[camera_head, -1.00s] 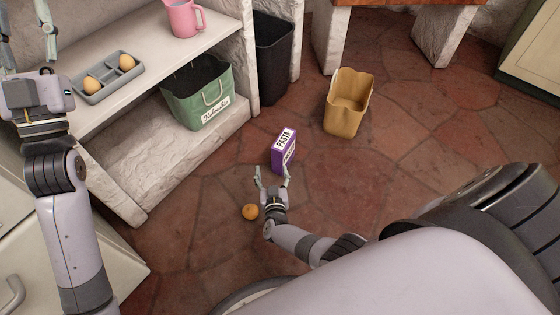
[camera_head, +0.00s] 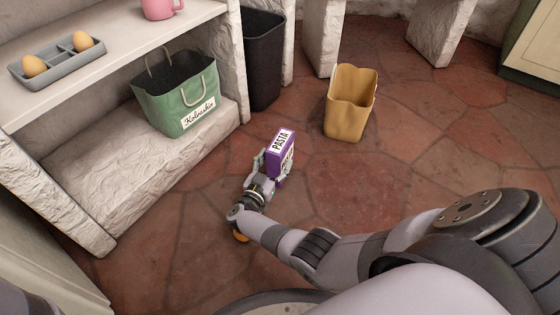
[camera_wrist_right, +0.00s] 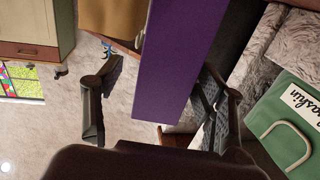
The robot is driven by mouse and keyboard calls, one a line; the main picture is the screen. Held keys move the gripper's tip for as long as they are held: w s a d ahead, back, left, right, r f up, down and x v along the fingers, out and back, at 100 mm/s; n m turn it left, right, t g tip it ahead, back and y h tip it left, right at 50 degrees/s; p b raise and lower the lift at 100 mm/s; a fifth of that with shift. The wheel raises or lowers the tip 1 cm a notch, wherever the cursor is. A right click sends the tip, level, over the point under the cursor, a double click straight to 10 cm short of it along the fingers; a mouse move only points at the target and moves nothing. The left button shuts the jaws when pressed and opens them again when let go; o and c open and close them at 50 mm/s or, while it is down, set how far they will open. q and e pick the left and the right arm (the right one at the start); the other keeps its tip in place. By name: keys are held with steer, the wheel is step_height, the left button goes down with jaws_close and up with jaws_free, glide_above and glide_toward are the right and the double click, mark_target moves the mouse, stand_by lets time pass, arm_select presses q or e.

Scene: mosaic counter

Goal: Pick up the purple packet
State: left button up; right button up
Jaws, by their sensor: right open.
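The purple packet (camera_head: 281,153), a box with a white label reading PASTA, stands upright on the stone floor. My right gripper (camera_head: 270,172) is low at the floor, with its open fingers on either side of the packet. In the right wrist view, the purple face of the packet (camera_wrist_right: 178,65) fills the space between the two spread fingers. A gap shows beside the left finger there; the right finger looks closer to the packet, and I cannot tell whether it touches. My left gripper is not in view.
An orange (camera_head: 240,236) lies on the floor, partly hidden by my right wrist. A tan bin (camera_head: 350,110) stands behind right, a black bin (camera_head: 263,60) behind. A green bag (camera_head: 175,95) sits on the low ledge; an egg tray (camera_head: 48,75) and pink mug (camera_head: 158,8) are above.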

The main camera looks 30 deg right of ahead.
steer(key=b+x, duration=0.2)
steer(key=x, duration=0.2)
steer(key=shift+w+d+b, duration=0.2)
steer(key=shift+w+b, duration=0.15)
steer(key=shift+w+d+r, duration=0.1)
steer(key=shift+w+d, duration=0.05)
steer(key=shift+d, duration=0.05)
jaws_close()
steer(key=shift+r, duration=0.1)
